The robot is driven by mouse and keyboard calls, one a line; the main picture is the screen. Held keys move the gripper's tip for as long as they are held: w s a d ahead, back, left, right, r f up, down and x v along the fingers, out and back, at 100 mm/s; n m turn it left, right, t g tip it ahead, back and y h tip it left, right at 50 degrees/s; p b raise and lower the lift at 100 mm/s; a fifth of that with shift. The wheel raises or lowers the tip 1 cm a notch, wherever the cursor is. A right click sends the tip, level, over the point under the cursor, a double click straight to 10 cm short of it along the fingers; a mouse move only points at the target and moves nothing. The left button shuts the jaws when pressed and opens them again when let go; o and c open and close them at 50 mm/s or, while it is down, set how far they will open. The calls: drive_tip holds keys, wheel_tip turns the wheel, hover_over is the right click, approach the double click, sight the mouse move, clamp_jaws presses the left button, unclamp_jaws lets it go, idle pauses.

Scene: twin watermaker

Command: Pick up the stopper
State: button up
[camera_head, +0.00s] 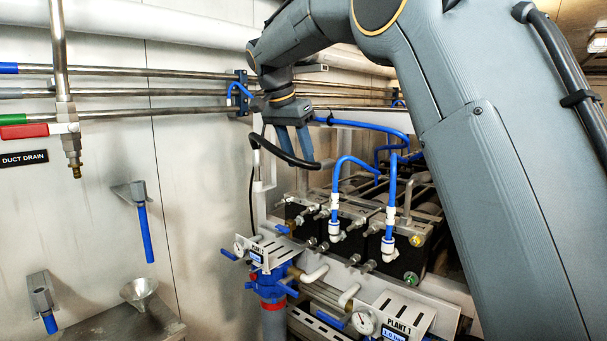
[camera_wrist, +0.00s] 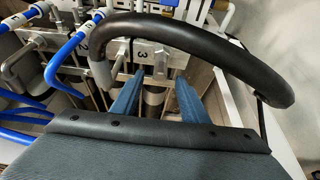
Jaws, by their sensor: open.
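My gripper (camera_head: 293,148) is open in the upper middle of the head view, above the left end of the pipework. Its two blue fingers also show in the wrist view (camera_wrist: 157,92), spread apart with nothing gripped between them.
A black curved hose (camera_wrist: 210,38) arches close around the fingers. Blue hoses (camera_head: 390,190) and the watermaker frame with a PLANT 1 plate (camera_head: 404,318) lie below right.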

sight(304, 179)
drive_tip(key=shift+x, duration=1.2)
clamp_jaws()
drive_tip(key=shift+r+p, duration=0.1)
drive_tip(key=shift+p, duration=0.25)
